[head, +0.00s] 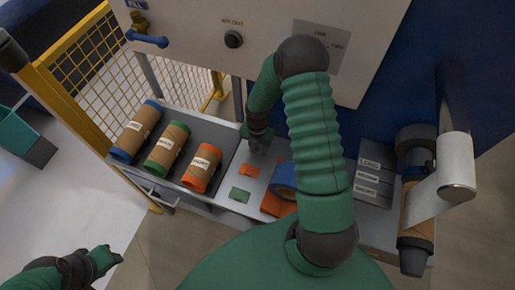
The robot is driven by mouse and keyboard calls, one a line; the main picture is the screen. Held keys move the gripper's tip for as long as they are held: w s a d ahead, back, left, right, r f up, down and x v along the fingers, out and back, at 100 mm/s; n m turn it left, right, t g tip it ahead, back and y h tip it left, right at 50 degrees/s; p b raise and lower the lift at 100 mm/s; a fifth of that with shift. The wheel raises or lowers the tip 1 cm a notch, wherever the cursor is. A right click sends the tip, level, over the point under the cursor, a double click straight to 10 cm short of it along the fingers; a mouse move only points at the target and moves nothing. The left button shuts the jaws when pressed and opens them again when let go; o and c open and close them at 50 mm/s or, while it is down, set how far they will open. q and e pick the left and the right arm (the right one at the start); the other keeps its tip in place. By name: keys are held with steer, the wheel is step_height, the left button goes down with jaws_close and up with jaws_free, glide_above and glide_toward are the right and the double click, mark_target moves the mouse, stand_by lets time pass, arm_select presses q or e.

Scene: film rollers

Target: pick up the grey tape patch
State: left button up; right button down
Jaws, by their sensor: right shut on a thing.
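My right gripper (257,148) points down at the back of the grey work shelf (222,192), just behind the orange tape patch (250,171). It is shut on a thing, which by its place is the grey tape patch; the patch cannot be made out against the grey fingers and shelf. The orange patch lies flat just in front of the gripper, and a green tape patch (240,195) lies nearer. My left gripper (108,260) is low at the left, away from the shelf; its jaws are too small to read.
Three brown rollers with blue (137,131), green (167,149) and orange (202,168) ends lie in the tray at left. A blue tape roll (284,178) is partly behind my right arm. Labelled plates (369,177) and a film roller (418,210) stand at right.

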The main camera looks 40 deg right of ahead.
mark_target(257, 150)
steer(key=shift+s+a+r, duration=0.1)
steer(key=shift+r, duration=0.15)
step_height(257, 150, up, 6)
steer(key=shift+f, duration=0.1)
steer(key=s+a+b, duration=0.1)
steer(key=s+a, duration=0.2)
steer(key=a, duration=0.3)
steer(key=s+a+b, duration=0.1)
steer(key=s+a, duration=0.2)
steer(key=a, duration=0.2)
steer(key=s+a+b, duration=0.1)
steer(key=s+a, duration=0.2)
steer(key=a, duration=0.3)
steer(key=shift+a+r, duration=0.25)
steer(key=shift+a, duration=0.05)
steer(key=shift+w+d+r+m, duration=0.1)
steer(key=shift+w+m, duration=0.2)
steer(key=shift+m, duration=0.3)
steer(key=w+r+m, duration=0.2)
steer(key=w+m, duration=0.2)
steer(key=m, duration=0.7)
steer(key=w+d+r+m, duration=0.1)
steer(key=w+m, duration=0.4)
steer(key=m, duration=0.6)
steer(key=shift+d+r, duration=0.15)
steer(key=shift+r, duration=0.65)
